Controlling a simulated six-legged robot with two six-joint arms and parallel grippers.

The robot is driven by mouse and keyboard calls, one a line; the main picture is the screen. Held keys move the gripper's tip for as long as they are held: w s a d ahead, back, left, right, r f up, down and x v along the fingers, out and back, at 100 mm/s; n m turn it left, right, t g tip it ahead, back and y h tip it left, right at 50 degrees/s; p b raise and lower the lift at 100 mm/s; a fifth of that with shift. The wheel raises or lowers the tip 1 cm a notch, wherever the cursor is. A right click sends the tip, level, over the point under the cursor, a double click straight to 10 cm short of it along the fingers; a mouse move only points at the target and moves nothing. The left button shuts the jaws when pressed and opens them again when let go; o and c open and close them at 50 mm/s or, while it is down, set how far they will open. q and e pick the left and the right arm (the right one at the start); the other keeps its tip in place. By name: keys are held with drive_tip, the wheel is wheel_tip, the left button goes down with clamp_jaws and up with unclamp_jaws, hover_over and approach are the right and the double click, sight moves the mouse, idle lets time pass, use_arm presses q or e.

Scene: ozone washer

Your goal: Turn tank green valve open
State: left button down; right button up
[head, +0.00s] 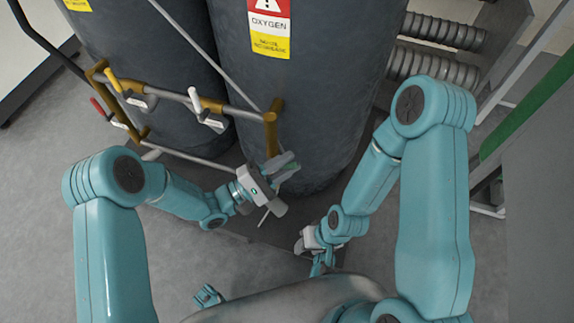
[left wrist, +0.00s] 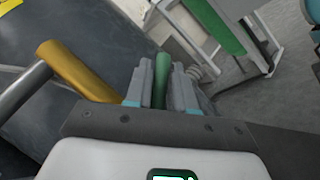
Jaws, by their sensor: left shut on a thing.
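The green valve handle (left wrist: 162,70) stands between the two fingers of my left gripper (left wrist: 162,88) in the left wrist view, and the fingers are closed on it. In the head view my left gripper (head: 284,168) is in front of the lower part of the right tank (head: 325,110), just below the brass pipe end (head: 271,132). The fingers hide most of the handle there, and the valve's body is hard to make out. My right gripper (head: 308,242) is low, right of the left one and apart from it; its fingers are too small to read.
A second dark tank (head: 180,50) stands at the left. Corrugated hoses (head: 440,30) and a green-edged frame (head: 525,115) are at the right. Grey floor is open at the lower left.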

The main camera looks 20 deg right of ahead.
use_arm(q)
drive_tip(key=shift+a+n, duration=0.1)
drive_tip(key=shift+n, duration=0.2)
drive_tip(key=c, duration=1.1)
unclamp_jaws()
drive_tip(key=shift+o, duration=0.2)
drive_tip(key=shift+r, duration=0.1)
drive_tip(key=p+v, duration=0.2)
drive_tip(key=v, duration=1.4)
drive_tip(key=shift+f, duration=0.2)
drive_tip(key=shift+a, duration=0.1)
